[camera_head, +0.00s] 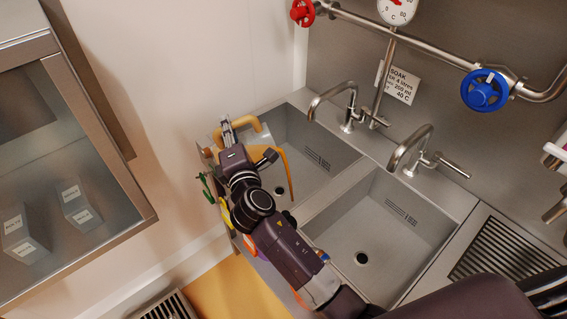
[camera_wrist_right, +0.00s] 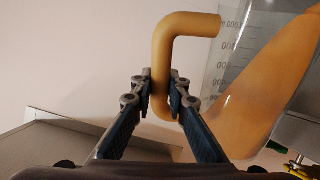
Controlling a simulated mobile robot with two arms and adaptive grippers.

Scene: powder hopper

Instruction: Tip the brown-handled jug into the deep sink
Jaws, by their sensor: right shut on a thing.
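My right gripper (camera_head: 229,137) is shut on the jug's brown handle (camera_head: 246,125), at the left end of the left sink (camera_head: 338,157). In the right wrist view the handle (camera_wrist_right: 188,24) passes between the two fingers (camera_wrist_right: 160,100). The jug (camera_wrist_right: 232,50) is clear with printed marks, is tilted, and has orange-brown liquid (camera_wrist_right: 255,105) in it. In the head view my arm hides most of the jug. An orange-brown stream (camera_head: 287,172) hangs down over the left sink near its drain. I cannot tell which sink is deeper. My left gripper is not in view.
A second sink (camera_head: 405,225) is empty, with a draining grid (camera_head: 500,252) beyond it. Two taps (camera_head: 350,112) stand behind the sinks. A blue valve wheel (camera_head: 484,90) and red valve (camera_head: 302,12) sit on the wall pipe. A glass-fronted cabinet (camera_head: 120,190) stands at left.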

